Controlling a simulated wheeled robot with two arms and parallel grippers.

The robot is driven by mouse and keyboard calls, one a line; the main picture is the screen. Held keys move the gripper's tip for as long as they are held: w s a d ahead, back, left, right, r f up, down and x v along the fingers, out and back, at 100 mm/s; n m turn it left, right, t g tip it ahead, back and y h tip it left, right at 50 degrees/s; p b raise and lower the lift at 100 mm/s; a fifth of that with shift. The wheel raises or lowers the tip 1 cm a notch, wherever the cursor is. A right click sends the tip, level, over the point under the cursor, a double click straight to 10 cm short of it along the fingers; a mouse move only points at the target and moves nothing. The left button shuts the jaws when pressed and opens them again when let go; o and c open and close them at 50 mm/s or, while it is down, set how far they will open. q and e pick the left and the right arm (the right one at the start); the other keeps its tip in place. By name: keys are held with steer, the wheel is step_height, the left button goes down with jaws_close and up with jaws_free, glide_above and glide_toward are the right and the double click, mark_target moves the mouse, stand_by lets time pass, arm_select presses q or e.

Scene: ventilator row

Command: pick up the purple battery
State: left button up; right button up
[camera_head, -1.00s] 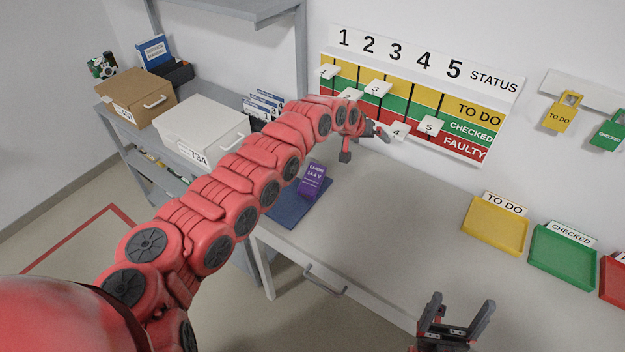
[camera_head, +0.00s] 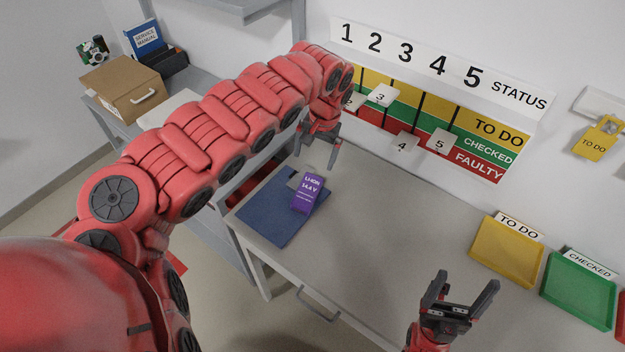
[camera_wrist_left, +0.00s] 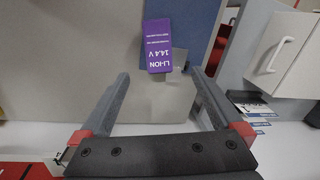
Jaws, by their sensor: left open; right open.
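The purple battery (camera_head: 307,193) stands on the right part of a blue mat (camera_head: 265,222) on the grey table, with a small grey piece behind it. In the left wrist view the battery (camera_wrist_left: 158,46) lies ahead, between the lines of the two fingers and beyond their tips. My left gripper (camera_head: 317,160) is open and empty, pointing down above and behind the battery. It also shows in the left wrist view (camera_wrist_left: 160,85), with nothing between its fingers. My right gripper (camera_head: 462,292) is open and empty, over the front right of the table, away from the battery.
A yellow tray (camera_head: 507,252) and a green tray (camera_head: 580,289) stand at the right along the wall. A status board (camera_head: 430,115) hangs behind. A brown box (camera_head: 121,89) sits on the left shelf. The middle of the table (camera_head: 390,230) is clear.

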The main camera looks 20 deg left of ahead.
arm_select(q)
glide_above(308, 189)
steer(key=f, duration=0.7)
steer(key=s+f, duration=0.1)
steer(key=f, duration=0.2)
steer(key=shift+d+f, duration=0.2)
steer(key=shift+d, duration=0.15)
steer(key=shift+a+f+p, duration=0.2)
steer(key=shift+f+p, duration=0.1)
steer(key=shift+f, duration=0.35)
steer(key=shift+w+d+f+p, duration=0.1)
steer(key=shift+w+f+p, duration=0.15)
steer(key=shift+f, duration=0.4)
steer(key=shift+w+d+f+p, duration=0.1)
steer(key=shift+f+p, duration=0.25)
steer(key=shift+f, duration=0.25)
steer(key=shift+a+f, duration=0.15)
steer(key=shift+f, duration=0.75)
steer(key=shift+w+a+f, duration=0.1)
steer(key=shift+a+f, duration=0.15)
steer(key=shift+f, duration=0.15)
